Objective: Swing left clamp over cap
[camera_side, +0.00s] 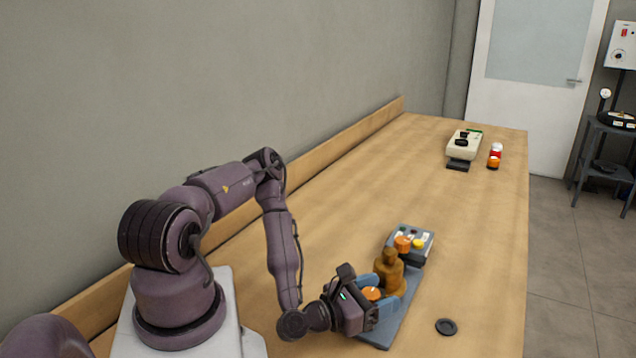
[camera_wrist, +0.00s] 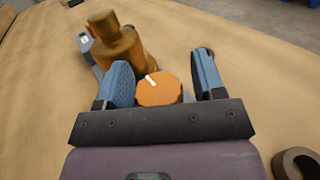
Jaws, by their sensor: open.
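A brown-orange pump-shaped body (camera_side: 390,273) stands upright on a blue-grey base plate (camera_side: 402,318); it also shows in the wrist view (camera_wrist: 118,45). An orange round knob (camera_side: 372,293) sits beside the body, and in the wrist view the orange knob (camera_wrist: 158,91) has a white mark on top. My gripper (camera_side: 376,297) is low beside the body. In the wrist view my gripper (camera_wrist: 163,68) is open, with its blue fingers on either side of the knob. The left finger is close to the body and the knob; contact cannot be told. I cannot make out a separate left clamp or cap.
A grey box (camera_side: 422,256) with orange and yellow knobs stands just behind the body. A dark ring (camera_side: 446,326) lies to the right. A beige device (camera_side: 463,145) and a red-and-orange item (camera_side: 495,156) stand far back. The middle of the wooden table (camera_side: 350,190) is clear.

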